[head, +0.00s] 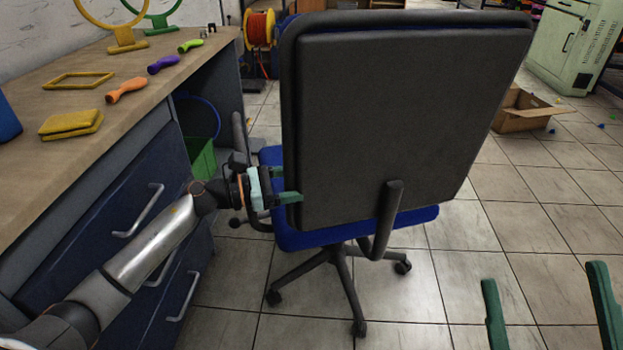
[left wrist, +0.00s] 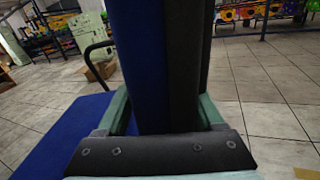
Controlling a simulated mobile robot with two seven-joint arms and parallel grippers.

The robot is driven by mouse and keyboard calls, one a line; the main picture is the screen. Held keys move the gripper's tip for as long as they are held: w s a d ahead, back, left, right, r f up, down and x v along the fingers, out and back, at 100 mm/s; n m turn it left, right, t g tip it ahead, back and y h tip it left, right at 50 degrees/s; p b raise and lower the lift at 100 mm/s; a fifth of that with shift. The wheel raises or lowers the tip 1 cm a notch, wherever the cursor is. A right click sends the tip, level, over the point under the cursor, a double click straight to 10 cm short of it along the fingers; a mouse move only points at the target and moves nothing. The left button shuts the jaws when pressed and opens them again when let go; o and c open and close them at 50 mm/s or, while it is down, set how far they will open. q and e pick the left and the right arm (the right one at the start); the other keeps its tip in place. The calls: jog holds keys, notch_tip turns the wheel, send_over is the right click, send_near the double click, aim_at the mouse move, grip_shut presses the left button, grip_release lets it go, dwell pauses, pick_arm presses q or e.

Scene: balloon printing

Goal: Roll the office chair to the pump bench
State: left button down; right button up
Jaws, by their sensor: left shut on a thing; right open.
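The office chair (head: 400,110) stands upright on its castors in the middle of the head view, its dark backrest facing me. Its blue seat (head: 300,238) shows below and to the left of the backrest. My left gripper (head: 285,184) is shut on the left edge of the backrest. In the left wrist view the backrest edge (left wrist: 152,70) stands between the two green fingers, with the seat (left wrist: 65,135) at left. My right gripper (head: 550,310) is open and empty over the floor at the lower right. I cannot tell which bench is the pump bench.
A wooden-topped bench (head: 60,165) with blue drawers stands close on the left, holding balloon-like pieces and a yellow block (head: 72,124). An open cardboard box (head: 525,112) lies on the floor behind right, near a pale cabinet (head: 575,45).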

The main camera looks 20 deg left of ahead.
pick_arm(q)
jog(key=shift+s+d+f, duration=0.15)
jog(key=shift+s+d, duration=0.1)
jog(key=shift+c, duration=1.7)
grip_release()
jog(key=o, duration=0.3)
jog(key=shift+w+a, duration=0.1)
jog(key=shift+o, duration=0.2)
jog(key=p+v, duration=0.2)
jog(key=v, duration=1)
jog(key=shift+a, duration=0.3)
